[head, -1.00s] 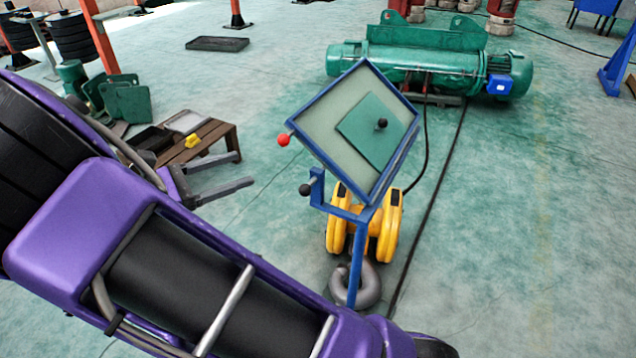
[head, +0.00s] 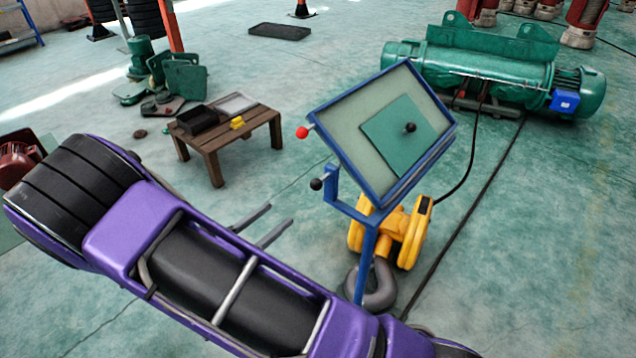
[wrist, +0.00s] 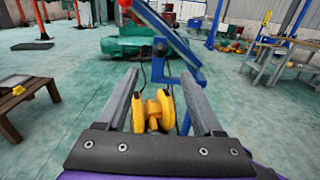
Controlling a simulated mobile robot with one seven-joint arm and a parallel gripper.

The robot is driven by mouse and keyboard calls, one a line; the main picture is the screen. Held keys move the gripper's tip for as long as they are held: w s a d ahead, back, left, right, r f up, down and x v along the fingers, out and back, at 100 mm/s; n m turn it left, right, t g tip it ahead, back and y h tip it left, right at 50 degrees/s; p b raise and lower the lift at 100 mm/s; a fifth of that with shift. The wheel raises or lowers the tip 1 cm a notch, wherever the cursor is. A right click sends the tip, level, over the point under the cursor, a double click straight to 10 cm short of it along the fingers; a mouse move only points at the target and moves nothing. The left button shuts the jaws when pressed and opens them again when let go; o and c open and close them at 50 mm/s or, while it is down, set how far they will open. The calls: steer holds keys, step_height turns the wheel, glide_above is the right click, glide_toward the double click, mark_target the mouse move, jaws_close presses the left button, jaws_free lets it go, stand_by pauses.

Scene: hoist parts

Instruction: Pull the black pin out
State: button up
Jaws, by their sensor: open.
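A blue stand (head: 368,262) carries a tilted, framed pale panel (head: 345,112) with a green plate (head: 385,140) on it. A black ball-headed pin (head: 316,184) sticks out on the left from the stand's blue side bracket; its shaft is hardly visible. In the wrist view the black pin's ball (wrist: 160,47) is ahead, just above and between my fingertips. A red ball (head: 302,132) sits at the panel's left corner, and another black knob (head: 410,128) is on the green plate. My gripper (head: 281,213) is open and empty, left of and below the pin, apart from it.
A yellow pulley block (head: 415,235) with a grey hook (head: 378,290) sits at the stand's foot. A green hoist (head: 480,75) lies behind. A low wooden table (head: 220,150) with small trays stands left. Dark cables run across the floor right of the stand.

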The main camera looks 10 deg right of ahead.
mark_target(312, 186)
steer(key=x, duration=1.4)
steer(key=shift+w+d, duration=0.25)
steer(key=shift+d, duration=0.05)
jaws_close()
stand_by(0.6)
